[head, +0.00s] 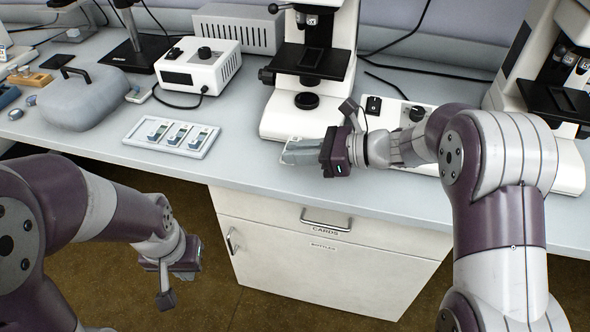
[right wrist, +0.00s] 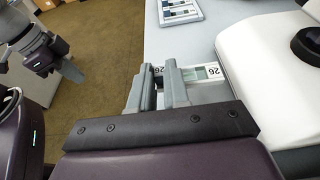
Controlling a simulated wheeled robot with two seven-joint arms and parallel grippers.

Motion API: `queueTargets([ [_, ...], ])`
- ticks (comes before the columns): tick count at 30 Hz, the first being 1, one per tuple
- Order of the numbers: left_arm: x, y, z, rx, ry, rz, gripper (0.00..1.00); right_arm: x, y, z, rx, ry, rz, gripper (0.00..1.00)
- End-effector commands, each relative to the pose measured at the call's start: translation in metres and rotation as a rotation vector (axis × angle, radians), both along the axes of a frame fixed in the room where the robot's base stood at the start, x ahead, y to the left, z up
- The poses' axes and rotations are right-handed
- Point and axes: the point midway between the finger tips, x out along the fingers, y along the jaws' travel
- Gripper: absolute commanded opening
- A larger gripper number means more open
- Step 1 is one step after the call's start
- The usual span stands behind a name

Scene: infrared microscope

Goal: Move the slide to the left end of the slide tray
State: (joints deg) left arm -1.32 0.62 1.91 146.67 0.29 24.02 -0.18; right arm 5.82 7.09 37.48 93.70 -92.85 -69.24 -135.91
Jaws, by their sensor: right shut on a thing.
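In the head view, my right gripper (head: 286,152) is at the front of the middle microscope, over the bench edge; the fingers mostly hide the slide there. The white slide tray (head: 133,137) lies to the left on the bench with three slides in it, apart from the gripper. It also shows at the top of the right wrist view (right wrist: 163,20). My left gripper (head: 190,265) hangs below bench level; its jaw opening is unclear.
The middle microscope (head: 284,118) stands right beside my right gripper. A white control box (head: 198,66) is behind the tray, and a grey rounded case (head: 80,98) is left of it. The bench (head: 240,150) is clear between tray and gripper. A cabinet (head: 325,255) stands below.

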Motion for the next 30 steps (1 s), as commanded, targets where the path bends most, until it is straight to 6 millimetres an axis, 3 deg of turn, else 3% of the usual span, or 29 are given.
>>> queueTargets([
  [4, 0.0, 0.0, -0.004, 0.0, 0.0, 0.0, 0.0, 0.002, 0.006, -0.013, 0.0, 0.002, 0.0, 0.0],
  [9, 0.0, 0.0, -0.011, 0.0, 0.0, 0.0, 0.0, 0.002, 0.005, -0.043, 0.0, 0.003, -0.001, 0.0],
  [21, 0.0, 0.0, -0.016, 0.0, 0.0, 0.0, 0.0, 0.002, 0.005, -0.048, 0.0, 0.0, -0.001, 0.0],
  [22, 0.0, 0.0, -0.014, 0.0, 0.0, 0.0, 0.0, 0.002, 0.005, -0.046, 0.0, 0.0, -0.001, 0.25],
  [24, 0.0, 0.0, -0.014, 0.0, 0.0, 0.0, 0.0, 0.002, 0.005, -0.046, 0.0, 0.0, -0.001, 0.41],
  [30, 0.0, 0.0, -0.014, 0.0, 0.0, 0.0, 0.0, 0.002, 0.005, -0.046, 0.0, 0.0, -0.001, 0.41],
])
